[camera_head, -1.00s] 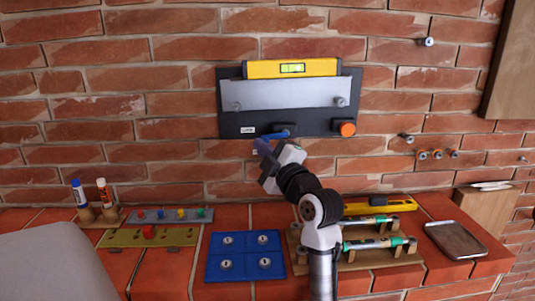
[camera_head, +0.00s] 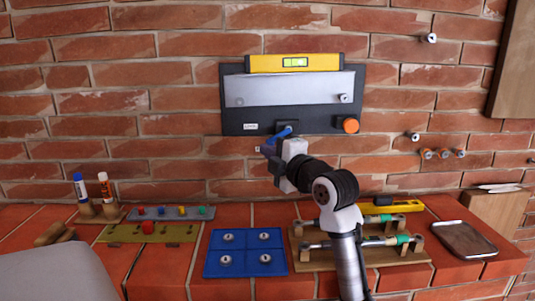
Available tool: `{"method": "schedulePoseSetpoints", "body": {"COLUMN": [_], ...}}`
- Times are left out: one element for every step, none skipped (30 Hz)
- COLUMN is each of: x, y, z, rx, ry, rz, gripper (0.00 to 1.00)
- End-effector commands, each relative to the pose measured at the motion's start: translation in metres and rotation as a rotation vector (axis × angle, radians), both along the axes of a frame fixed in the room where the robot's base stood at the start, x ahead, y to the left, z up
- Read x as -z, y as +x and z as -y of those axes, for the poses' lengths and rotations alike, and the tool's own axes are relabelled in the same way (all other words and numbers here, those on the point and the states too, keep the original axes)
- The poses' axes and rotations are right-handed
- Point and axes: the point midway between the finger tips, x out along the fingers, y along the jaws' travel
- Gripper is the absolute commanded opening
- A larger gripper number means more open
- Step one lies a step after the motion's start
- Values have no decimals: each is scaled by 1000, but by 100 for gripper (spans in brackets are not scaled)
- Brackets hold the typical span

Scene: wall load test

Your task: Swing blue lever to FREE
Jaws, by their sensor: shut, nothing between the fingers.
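The blue lever (camera_head: 283,132) sits at the lower edge of a dark wall panel (camera_head: 233,121), on a dark mount. Its visible part slants from lower left up to the right. My gripper (camera_head: 267,147) is shut and empty, just below and left of the lever's lower end. I cannot tell whether it touches the lever. A small white label (camera_head: 251,127) is left of the lever; its text is too small to read, and I see no readable FREE mark.
The panel carries an orange knob (camera_head: 350,125), a grey plate (camera_head: 290,89) and a yellow level (camera_head: 294,63). On the brick ledge below are a blue board (camera_head: 245,254), a wooden rack (camera_head: 306,263) with rods, and a metal tray (camera_head: 465,239). Wall pegs (camera_head: 427,153) stick out at right.

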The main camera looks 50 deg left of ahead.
Motion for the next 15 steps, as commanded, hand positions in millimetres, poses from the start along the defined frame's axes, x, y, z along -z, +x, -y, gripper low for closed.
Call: {"method": "schedulePoseSetpoints", "body": {"x": [2, 2, 3, 3, 4, 5, 5, 5, 6, 6, 7, 8, 8, 8, 9], "y": [4, 4, 4, 4, 5, 5, 6, 6, 6, 7, 7, 8, 8, 9, 9], "z": [2, 2, 3, 3, 3, 3, 4, 4, 5, 5, 5, 5, 6, 6, 7], "rx": [7, 7, 7, 7, 7, 7, 7, 7, 7, 7, 7, 7, 7, 8, 8], "ry": [-12, -18, -27, -35, -44, -53, -60, -67, -75, -83, -89, -99, -106, -113, -122], "rz": [14, 23, 35, 44, 52, 63, 70, 79, 91, 99, 106, 116, 124, 132, 144], "gripper": [0, 0, 0, 0, 0, 0, 0, 0, 0, 0, 0, 0, 0, 0, 0]}}
